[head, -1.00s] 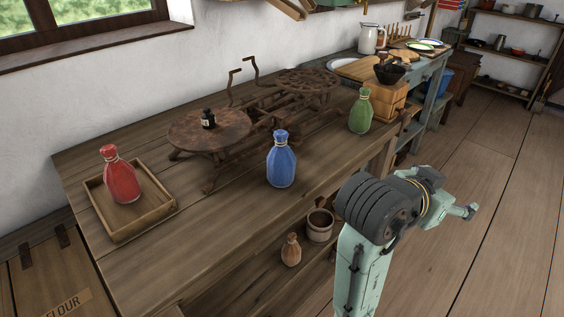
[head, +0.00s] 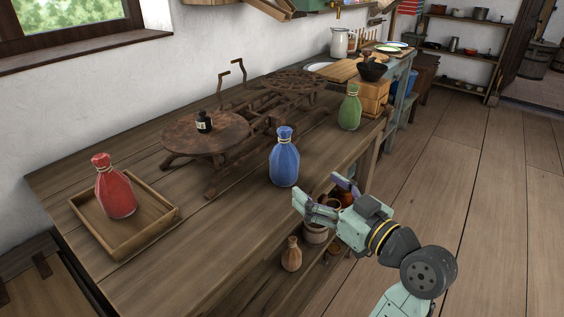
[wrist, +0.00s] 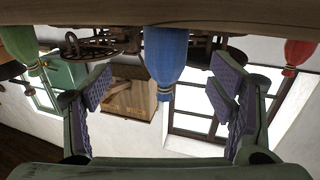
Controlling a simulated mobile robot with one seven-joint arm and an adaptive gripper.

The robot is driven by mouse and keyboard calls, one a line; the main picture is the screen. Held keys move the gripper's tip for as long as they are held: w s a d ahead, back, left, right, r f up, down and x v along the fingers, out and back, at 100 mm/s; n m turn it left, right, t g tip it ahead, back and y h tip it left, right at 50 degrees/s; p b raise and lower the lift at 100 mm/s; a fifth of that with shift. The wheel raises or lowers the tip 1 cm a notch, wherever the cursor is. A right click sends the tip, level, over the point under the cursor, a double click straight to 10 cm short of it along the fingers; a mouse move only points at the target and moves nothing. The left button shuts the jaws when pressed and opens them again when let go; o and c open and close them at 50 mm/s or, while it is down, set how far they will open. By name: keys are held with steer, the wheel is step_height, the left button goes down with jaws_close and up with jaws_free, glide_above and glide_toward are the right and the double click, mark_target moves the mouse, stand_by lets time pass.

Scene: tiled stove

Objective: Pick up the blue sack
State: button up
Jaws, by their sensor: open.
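The blue sack (head: 284,160), tied at its neck, stands upright on the wooden table (head: 235,225) near its front edge. My gripper (head: 322,192) is open and empty, in front of the table edge, to the right of and a little lower in the picture than the sack. In the wrist view, which looks upside down, the blue sack (wrist: 166,65) shows between the two open fingers (wrist: 165,95), apart from both and beyond them. The purple finger pads are bare.
A red sack (head: 114,188) stands in a wooden tray (head: 150,232) at the left. A green sack (head: 350,108) stands farther right. A rusty scale (head: 205,137) with a small dark bottle (head: 204,121) is behind the blue sack.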

mark_target(295, 172)
steer(key=shift+w+a+f, duration=0.1)
steer(key=shift+w+a, duration=0.15)
steer(key=shift+a, duration=0.1)
steer(key=shift+w+a, duration=0.25)
steer(key=x, duration=0.2)
steer(key=p+x, duration=0.1)
steer(key=x, duration=0.1)
steer(key=shift+w+a+r, duration=0.15)
steer(key=shift+a+r, duration=0.05)
steer(key=shift+r, duration=0.05)
steer(key=x, duration=0.1)
steer(key=p+x, duration=0.1)
steer(key=x, duration=0.2)
steer(key=shift+w+a+r+p, duration=0.15)
steer(key=shift+a+r+p, duration=0.15)
steer(key=shift+a, duration=0.2)
steer(key=shift+w+a+f, duration=0.15)
steer(key=shift+w, duration=0.15)
steer(key=c, duration=1.4)
steer(key=shift+c, duration=0.2)
